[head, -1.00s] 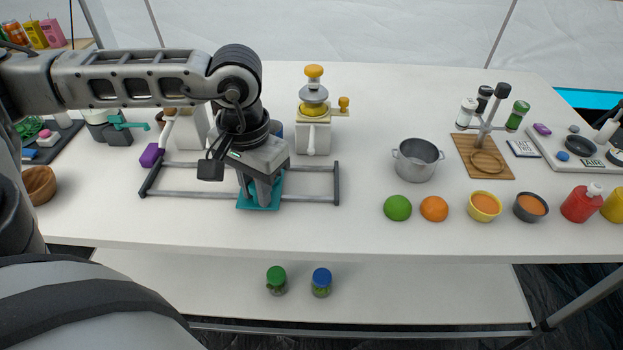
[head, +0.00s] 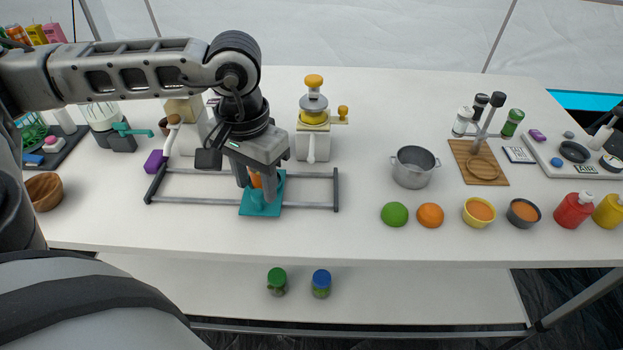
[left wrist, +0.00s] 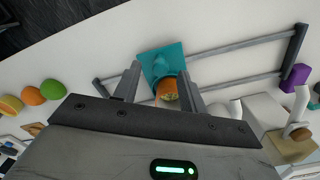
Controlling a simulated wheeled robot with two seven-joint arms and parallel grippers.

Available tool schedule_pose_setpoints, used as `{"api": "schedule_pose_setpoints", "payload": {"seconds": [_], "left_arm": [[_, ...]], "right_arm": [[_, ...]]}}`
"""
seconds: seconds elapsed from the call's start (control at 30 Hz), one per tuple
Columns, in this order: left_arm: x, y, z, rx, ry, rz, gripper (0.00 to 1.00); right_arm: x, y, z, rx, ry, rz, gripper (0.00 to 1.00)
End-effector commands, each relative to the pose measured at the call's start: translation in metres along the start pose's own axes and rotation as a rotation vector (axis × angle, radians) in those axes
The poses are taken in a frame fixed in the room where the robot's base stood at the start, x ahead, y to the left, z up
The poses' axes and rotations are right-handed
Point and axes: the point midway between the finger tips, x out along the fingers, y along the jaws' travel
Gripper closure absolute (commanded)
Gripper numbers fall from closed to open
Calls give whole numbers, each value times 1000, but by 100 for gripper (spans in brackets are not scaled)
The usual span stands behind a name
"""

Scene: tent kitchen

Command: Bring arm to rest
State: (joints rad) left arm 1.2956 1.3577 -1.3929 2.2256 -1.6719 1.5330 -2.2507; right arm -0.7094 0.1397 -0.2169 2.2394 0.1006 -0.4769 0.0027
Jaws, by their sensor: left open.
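My left gripper (head: 256,188) is open above the teal carriage (head: 262,208), which sits on a grey two-rail frame (head: 336,190) on the white table. An orange piece (head: 255,180) on the carriage shows between the fingers. In the left wrist view the open fingers (left wrist: 160,90) stand either side of the orange piece (left wrist: 167,90), with gaps beside it. The teal carriage (left wrist: 150,58) lies just beyond the fingertips. My right gripper is not in view.
A purple block (head: 154,161) is at the rail frame's left end. A white and yellow press (head: 313,125) stands behind the frame. A metal pot (head: 412,167), a lime (head: 394,214) and an orange (head: 430,215) stand to the right. The table front between is clear.

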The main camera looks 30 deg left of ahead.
Motion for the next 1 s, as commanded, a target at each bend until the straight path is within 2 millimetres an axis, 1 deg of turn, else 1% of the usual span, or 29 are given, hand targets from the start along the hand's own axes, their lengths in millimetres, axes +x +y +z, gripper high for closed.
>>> {"api": "schedule_pose_setpoints", "payload": {"seconds": [0.03, 0.2, 0.3, 0.43, 1.0], "left_arm": [[-9, 0, 0, 0, 1, 0, 58], [-25, 0, 0, 0, 0, -1, 58], [-31, 0, 0, 0, -1, 0, 58], [-34, 0, 0, 0, -1, 0, 58], [-33, 0, 0, 0, -1, -1, 58]], "right_arm": [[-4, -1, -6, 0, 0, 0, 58], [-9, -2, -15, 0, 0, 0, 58], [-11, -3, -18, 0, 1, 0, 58], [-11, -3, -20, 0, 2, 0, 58], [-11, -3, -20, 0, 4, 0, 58]]}}
